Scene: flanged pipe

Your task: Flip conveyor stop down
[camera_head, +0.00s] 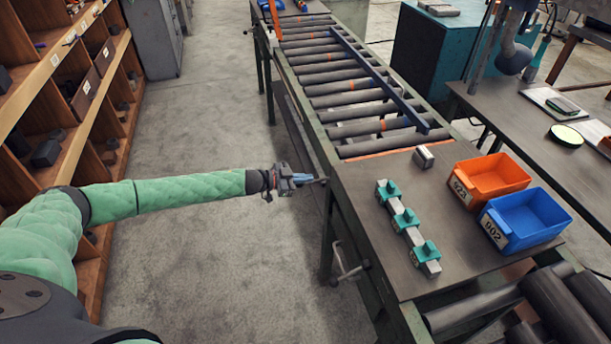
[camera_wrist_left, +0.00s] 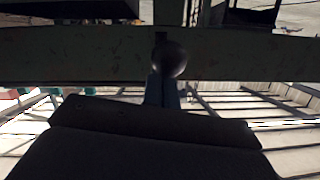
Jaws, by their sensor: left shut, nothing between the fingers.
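The roller conveyor (camera_head: 335,95) runs away from me, with a green side rail that also shows in the wrist view (camera_wrist_left: 85,52). An orange strip (camera_head: 385,147) crosses its near end, by the metal table top. I cannot tell for certain which part is the stop. In the wrist view a dark round knob (camera_wrist_left: 169,59) stands in front of the rail. My left gripper (camera_head: 318,181) is shut and empty beside the conveyor's near left side. Its blue fingers (camera_wrist_left: 161,90) point at the knob; whether they touch it is unclear. My right gripper is out of view.
On the table top are teal-and-grey fixtures (camera_head: 408,226), a small metal block (camera_head: 423,157), an orange bin (camera_head: 492,179) and a blue bin (camera_head: 526,220). A metal handle (camera_head: 347,266) juts out below the table's edge. Wooden shelves (camera_head: 60,110) stand left; the floor between is clear.

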